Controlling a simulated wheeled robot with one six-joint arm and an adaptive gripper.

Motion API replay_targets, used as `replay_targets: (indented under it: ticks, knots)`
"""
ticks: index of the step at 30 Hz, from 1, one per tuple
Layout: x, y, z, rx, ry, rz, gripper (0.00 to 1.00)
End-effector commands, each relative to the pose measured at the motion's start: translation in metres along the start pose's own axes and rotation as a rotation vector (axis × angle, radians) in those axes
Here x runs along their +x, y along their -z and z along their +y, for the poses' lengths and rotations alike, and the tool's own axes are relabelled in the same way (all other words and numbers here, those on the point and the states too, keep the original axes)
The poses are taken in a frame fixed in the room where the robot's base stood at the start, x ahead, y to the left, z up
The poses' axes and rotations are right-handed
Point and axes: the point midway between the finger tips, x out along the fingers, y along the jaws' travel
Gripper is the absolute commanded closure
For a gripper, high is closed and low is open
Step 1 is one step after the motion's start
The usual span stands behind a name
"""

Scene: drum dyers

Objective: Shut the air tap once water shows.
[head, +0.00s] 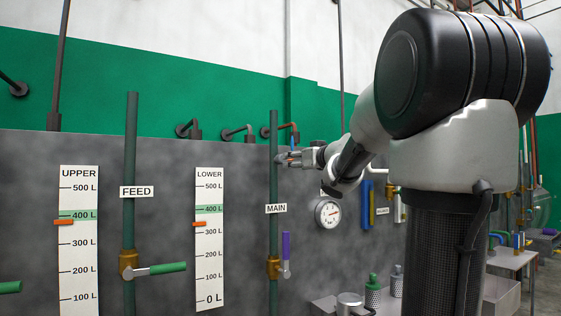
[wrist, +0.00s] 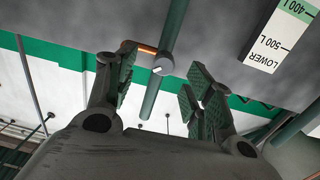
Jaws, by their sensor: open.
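A thin copper spout (head: 290,127) bends off the top of the green MAIN pipe (head: 273,185). The spout also shows in the wrist view (wrist: 138,46), beside a small pale round fitting (wrist: 163,65) on the pipe, which may be the air tap. My gripper (head: 281,158) is at the upper MAIN pipe, just below the spout. In the wrist view its jaws (wrist: 158,88) stand apart, with the pipe and pale fitting in line between them; nothing is visibly held. A tiny blue spot shows by the spout in the head view; I cannot tell whether it is water.
The FEED pipe's valve has a level green handle (head: 162,269). The MAIN valve's purple handle (head: 286,252) stands upright. Gauge boards UPPER (head: 77,245) and LOWER (head: 208,255) have orange pointers. A round dial (head: 327,213) sits below my wrist.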

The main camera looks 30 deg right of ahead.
Motion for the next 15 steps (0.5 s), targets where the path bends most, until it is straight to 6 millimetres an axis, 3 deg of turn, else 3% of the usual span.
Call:
replay_targets:
  ticks: [5,15]
  knots:
    - [0.005,0.006,-0.009,0.07,0.039,0.025,0.47]
    - [0.058,0.006,-0.011,0.074,0.037,0.023,0.47]
